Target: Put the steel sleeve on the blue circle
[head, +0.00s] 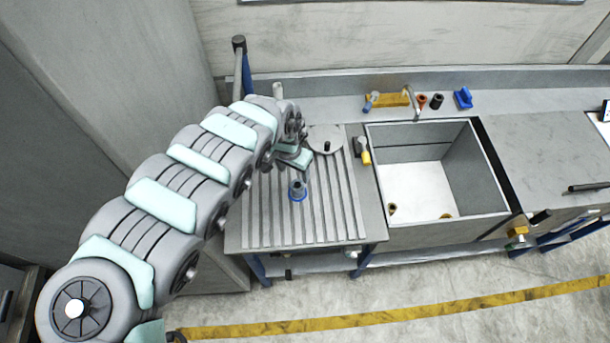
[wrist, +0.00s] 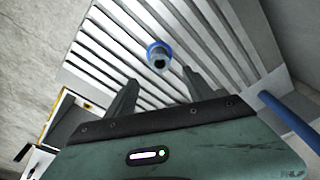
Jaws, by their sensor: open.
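The steel sleeve (head: 297,186) stands upright on the grooved drainboard, inside the blue circle (head: 298,198). In the wrist view the sleeve (wrist: 160,62) shows its dark bore, with the blue circle (wrist: 153,46) visible around its far side. My gripper (wrist: 161,85) is open and empty, with its two fingers apart. The sleeve appears beyond the fingertips and in line with the gap between them, and nothing is held. In the head view my gripper (head: 304,168) is above and behind the sleeve; its fingertips are hard to make out.
The drainboard (head: 340,225) is ridged and mostly clear. A round grey plate (head: 325,139) with a dark knob lies at its back. A yellow-and-grey item (head: 363,152) stands near the sink (head: 440,180). A blue post (head: 246,75) rises behind my arm.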

